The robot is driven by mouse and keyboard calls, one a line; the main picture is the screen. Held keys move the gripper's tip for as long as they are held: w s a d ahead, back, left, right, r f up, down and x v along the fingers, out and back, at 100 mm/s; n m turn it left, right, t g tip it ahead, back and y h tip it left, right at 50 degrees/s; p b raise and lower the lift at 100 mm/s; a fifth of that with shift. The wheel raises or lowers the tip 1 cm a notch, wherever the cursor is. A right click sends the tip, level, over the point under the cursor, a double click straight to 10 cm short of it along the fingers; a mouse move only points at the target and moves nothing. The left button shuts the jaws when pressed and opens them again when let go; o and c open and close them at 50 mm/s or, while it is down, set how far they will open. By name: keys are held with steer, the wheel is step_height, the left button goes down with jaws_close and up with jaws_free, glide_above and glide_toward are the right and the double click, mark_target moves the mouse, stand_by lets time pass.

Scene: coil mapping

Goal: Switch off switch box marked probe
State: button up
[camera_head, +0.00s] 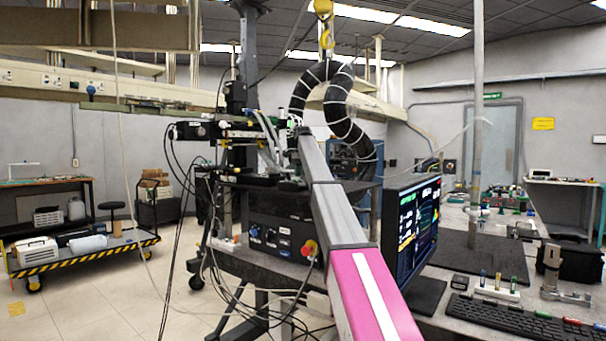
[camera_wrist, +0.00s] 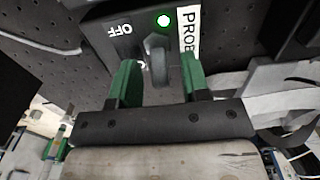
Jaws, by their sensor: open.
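In the wrist view, the dark switch box (camera_wrist: 118,32) is close ahead of my gripper. A white label (camera_wrist: 187,30) reads "PROB" with its end cut off or hidden. "OFF" appears upside down on the box's left side, and a round green light glows near the top. A grey switch lever (camera_wrist: 157,62) stands between the fingertips. My gripper (camera_wrist: 158,72) has two green fingers, open and apart, one on each side of the lever. I cannot tell whether either finger touches it. In the head view, box and gripper are not clearly distinguishable.
In the head view, a black bench unit (camera_head: 280,236) with a red button and hanging cables stands beside my arm. A monitor (camera_head: 419,226) and keyboard (camera_head: 505,320) are on the right bench. A yellow-striped cart (camera_head: 85,254) is left on open floor.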

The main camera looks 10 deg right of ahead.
mark_target(301, 176)
jaws_close()
steer(key=shift+s+a, duration=0.1)
steer(key=shift+s, duration=0.05)
steer(key=t+h, duration=0.1)
steer(key=s+a+t+h, duration=0.1)
steer(key=t+h, duration=0.1)
steer(key=shift+s, duration=0.15)
steer(key=shift+s+a+f+t+h, duration=0.1)
steer(key=shift+s+a+t+h, duration=0.1)
steer(key=shift+t+h, duration=0.45)
steer(key=shift+s+a+r+t+h, duration=0.1)
steer(key=shift+a+t+h, duration=0.05)
steer(key=shift+t+h, duration=0.55)
steer(key=shift+s+a+f+t+h, duration=0.1)
steer(key=shift+a+t+h, duration=0.1)
steer(key=shift+t+h, duration=0.45)
jaws_free()
